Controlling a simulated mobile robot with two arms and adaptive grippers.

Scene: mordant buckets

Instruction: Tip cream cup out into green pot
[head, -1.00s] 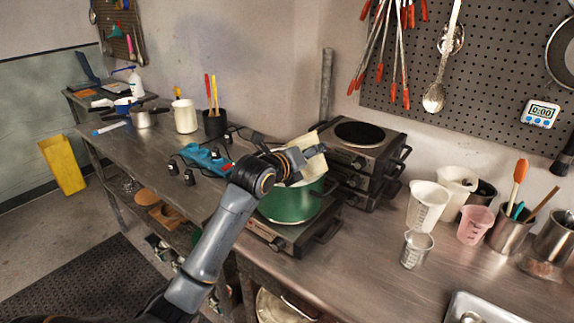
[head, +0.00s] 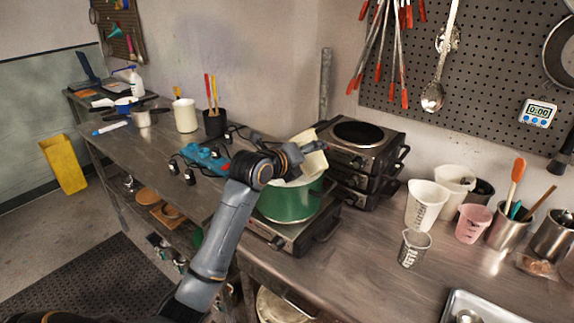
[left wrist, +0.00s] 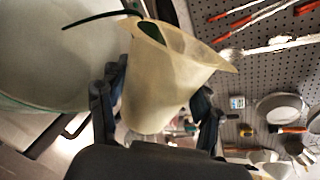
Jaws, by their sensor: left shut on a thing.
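The green pot (head: 288,203) stands on a hot plate on the steel bench in the head view. Its pale inside wall (left wrist: 50,50) fills the left of the left wrist view. My left gripper (head: 303,152) is shut on the cream cup (head: 313,164), which is tilted at the pot's upper right rim. In the left wrist view the cup (left wrist: 165,88) sits between the two dark fingers (left wrist: 157,112), with its spout pointing right. A dark green patch shows in its mouth; I cannot tell what it is. My right gripper is not in view.
Stacked hot plates (head: 357,150) stand right behind the pot. A blue tool (head: 205,158) with cables lies left of it.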

